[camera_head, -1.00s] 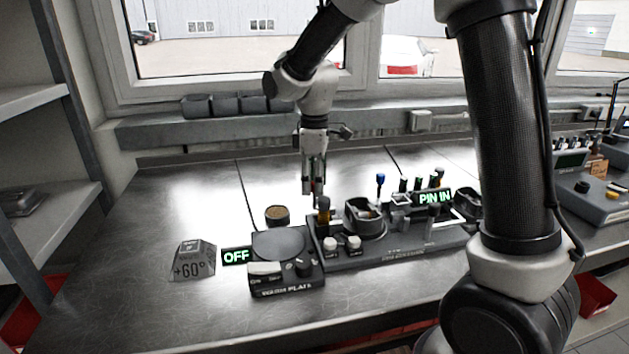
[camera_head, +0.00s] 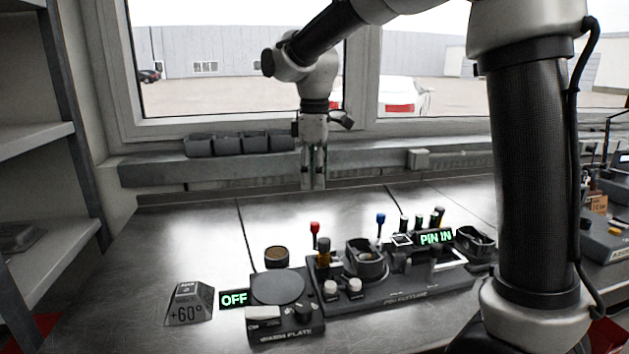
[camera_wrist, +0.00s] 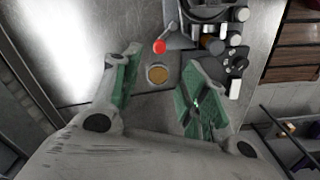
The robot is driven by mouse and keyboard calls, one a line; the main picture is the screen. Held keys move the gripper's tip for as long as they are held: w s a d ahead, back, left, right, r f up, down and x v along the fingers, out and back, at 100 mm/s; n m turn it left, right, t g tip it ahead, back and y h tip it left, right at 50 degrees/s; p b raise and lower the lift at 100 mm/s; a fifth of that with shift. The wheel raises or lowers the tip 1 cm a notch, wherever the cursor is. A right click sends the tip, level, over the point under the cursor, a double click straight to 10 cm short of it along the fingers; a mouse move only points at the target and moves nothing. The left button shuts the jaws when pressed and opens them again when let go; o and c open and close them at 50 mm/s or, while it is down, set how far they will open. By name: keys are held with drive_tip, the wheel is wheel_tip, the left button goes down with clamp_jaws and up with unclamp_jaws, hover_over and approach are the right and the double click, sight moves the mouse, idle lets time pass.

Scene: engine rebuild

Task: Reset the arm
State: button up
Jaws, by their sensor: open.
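My gripper (camera_head: 313,186) hangs pointing down above the back of the metal bench, well clear of the fixture. In the wrist view my gripper (camera_wrist: 160,88) shows its two green-padded fingers wide apart with nothing held between them. Below and beyond them lie a small round dish with brown contents (camera_wrist: 157,74) and a red-tipped lever (camera_wrist: 159,46). The same red-tipped lever (camera_head: 315,228) stands upright at the left end of the pin fixture (camera_head: 400,290) in the head view.
A warm plate (camera_head: 278,287) with an "OFF" sign (camera_head: 233,298) stands at the front, beside a "+60°" block (camera_head: 189,304). The dish (camera_head: 277,256) sits behind it. Grey bins (camera_head: 227,142) line the window ledge. The bench's left rear is bare.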

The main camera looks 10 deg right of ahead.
drive_tip(key=s+d+m+t, duration=0.2)
drive_tip(key=s+d+m, duration=0.4)
drive_tip(key=s+d, duration=0.4)
drive_tip(key=s+d+m+t, duration=0.2)
drive_tip(key=s+d+m, duration=0.5)
drive_tip(key=s, duration=0.8)
drive_tip(key=d, duration=0.3)
drive_tip(key=shift+f+m, duration=0.3)
drive_tip(key=shift+d, duration=0.1)
